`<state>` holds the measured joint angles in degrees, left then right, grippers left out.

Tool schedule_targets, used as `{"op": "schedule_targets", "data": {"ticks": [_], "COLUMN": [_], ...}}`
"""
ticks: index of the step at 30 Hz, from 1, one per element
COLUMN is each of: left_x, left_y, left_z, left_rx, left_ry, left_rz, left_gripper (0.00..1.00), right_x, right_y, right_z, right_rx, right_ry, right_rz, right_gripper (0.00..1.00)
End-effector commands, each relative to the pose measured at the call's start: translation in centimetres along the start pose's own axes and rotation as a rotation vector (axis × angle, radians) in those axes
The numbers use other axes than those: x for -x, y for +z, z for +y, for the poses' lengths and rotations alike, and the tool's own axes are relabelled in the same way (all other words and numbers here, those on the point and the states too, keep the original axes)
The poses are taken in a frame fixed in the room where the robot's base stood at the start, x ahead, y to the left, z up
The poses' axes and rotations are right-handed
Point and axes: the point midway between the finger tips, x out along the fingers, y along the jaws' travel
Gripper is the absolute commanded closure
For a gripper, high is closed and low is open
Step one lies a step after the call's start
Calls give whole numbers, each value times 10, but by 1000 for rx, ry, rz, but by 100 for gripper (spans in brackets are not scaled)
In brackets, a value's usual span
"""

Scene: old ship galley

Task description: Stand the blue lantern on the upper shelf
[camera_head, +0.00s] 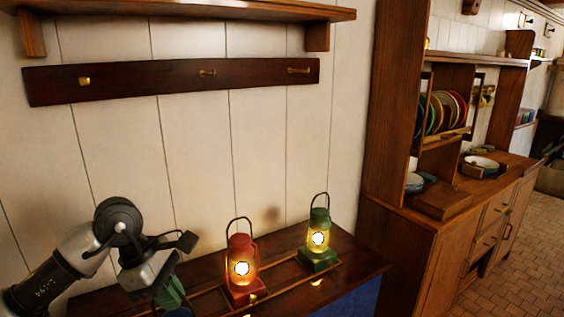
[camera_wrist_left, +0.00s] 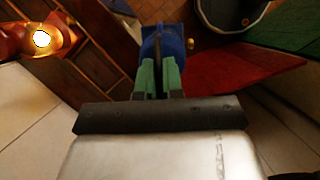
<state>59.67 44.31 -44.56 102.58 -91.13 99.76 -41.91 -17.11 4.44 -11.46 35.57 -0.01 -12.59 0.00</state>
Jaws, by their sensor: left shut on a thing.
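My left gripper (camera_head: 172,296) is low at the left of the head view, over the left part of the dark wooden counter (camera_head: 95,301). In the left wrist view its green fingers (camera_wrist_left: 158,78) are shut on a blue thing, the blue lantern (camera_wrist_left: 163,40). Only a sliver of blue shows below the fingers in the head view, so whether the lantern touches the counter cannot be told. The upper shelf (camera_head: 190,14) is a wooden board on the wall at the top left, well above the gripper. Its top surface is hidden. My right gripper is not in view.
A lit red lantern (camera_head: 241,268) and a lit green lantern (camera_head: 318,240) stand on the counter right of my gripper. A dark rail with brass hooks (camera_head: 207,72) runs below the shelf. A tall wooden dresser (camera_head: 392,130) stands at the right.

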Motion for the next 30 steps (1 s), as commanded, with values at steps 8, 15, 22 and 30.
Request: {"op": "schedule_targets", "data": {"ticks": [8, 15, 22, 30], "left_x": [-42, -80, -104, -112], "left_y": [-10, -22, -30, -34], "left_z": [-34, -72, -103, -116], "left_rx": [-450, -907, -1254, -1409], "left_ry": [-189, -380, -521, -582], "left_rz": [-1, 0, -1, 2], "left_gripper": [100, 100, 100, 100], "right_x": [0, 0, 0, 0], "right_y": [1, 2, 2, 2], "right_z": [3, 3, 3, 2], "right_rx": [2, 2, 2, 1], "right_ry": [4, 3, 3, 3], "right_rz": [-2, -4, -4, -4], "right_gripper": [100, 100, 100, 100]}}
